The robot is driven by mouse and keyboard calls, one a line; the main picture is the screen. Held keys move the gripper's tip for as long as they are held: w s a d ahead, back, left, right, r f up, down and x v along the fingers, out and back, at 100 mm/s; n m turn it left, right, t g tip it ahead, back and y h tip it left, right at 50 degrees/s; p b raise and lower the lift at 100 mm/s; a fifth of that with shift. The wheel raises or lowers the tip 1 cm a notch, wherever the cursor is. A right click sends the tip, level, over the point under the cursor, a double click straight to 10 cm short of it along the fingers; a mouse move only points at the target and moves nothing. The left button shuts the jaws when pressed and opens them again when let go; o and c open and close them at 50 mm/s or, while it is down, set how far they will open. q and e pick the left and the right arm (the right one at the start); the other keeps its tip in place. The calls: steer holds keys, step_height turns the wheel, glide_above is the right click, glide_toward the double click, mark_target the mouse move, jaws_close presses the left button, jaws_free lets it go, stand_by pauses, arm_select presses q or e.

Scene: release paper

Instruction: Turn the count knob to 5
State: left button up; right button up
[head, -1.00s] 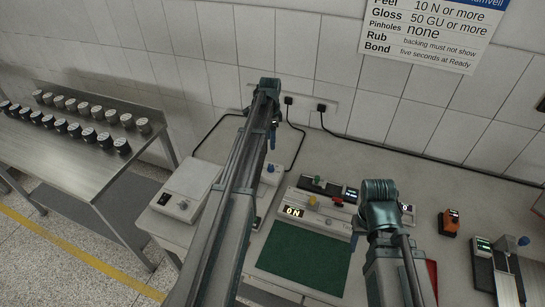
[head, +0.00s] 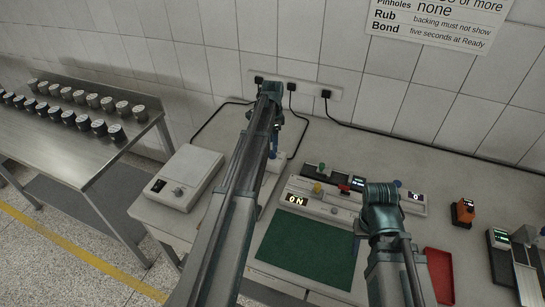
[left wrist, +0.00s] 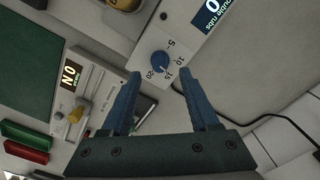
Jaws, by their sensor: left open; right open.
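The blue count knob (left wrist: 160,63) sits on a light panel marked 5, 10, 15 and 20 in the left wrist view. A display (left wrist: 212,10) beside it reads 0 double rubs. The knob's pale mark seems to lie on the 15 side, but it is too small to be sure. My left gripper (left wrist: 161,76) is open, its two fingers on either side of the knob in this view; contact is not visible. In the head view my left arm partly hides the panel. My right gripper (head: 357,243) is mostly hidden behind its arm, over the bench.
A unit with an ON display (head: 296,201) stands by a green mat (head: 305,250). A grey box with a dial (head: 187,178) is at the left. A red tray (head: 440,275) and an orange device (head: 463,212) are at the right. Cables run along the wall.

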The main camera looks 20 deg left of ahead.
mark_target(272, 154)
arm_select(q)
step_height(272, 154, down, 4)
steer(key=b, duration=0.3)
steer(key=shift+f, duration=0.1)
steer(key=shift+c, duration=0.3)
jaws_close()
